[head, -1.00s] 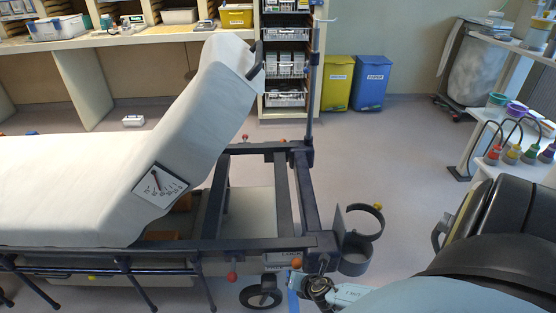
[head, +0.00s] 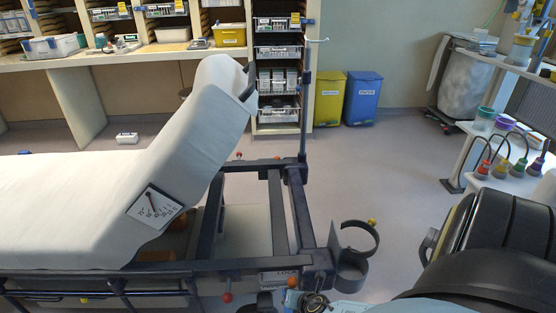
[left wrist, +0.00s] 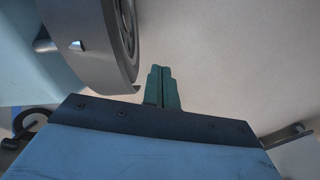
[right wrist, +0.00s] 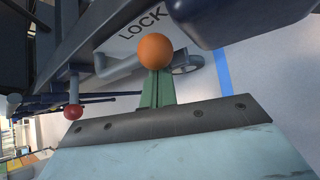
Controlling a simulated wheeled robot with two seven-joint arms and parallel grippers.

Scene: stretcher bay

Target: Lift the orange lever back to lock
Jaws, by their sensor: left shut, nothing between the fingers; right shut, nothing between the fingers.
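The orange lever's round knob (right wrist: 155,51) shows in the right wrist view, just at the tips of my right gripper (right wrist: 157,76), beside a plate marked LOCK (right wrist: 143,24). The gripper is shut and empty, and the knob covers its tip ends. I cannot tell whether they touch. In the head view the orange knob (head: 292,282) sits below the stretcher frame's near right corner, next to my right wrist; the fingers are not clear there. My left gripper (left wrist: 162,75) is shut and empty over bare floor in the left wrist view, and out of the head view.
A red knob (right wrist: 73,112) hangs left of the orange one and also shows in the head view (head: 227,298). The stretcher frame (head: 277,215) lies above them. A ring holder (head: 355,240) juts from its right end. Open floor (head: 390,170) lies beyond.

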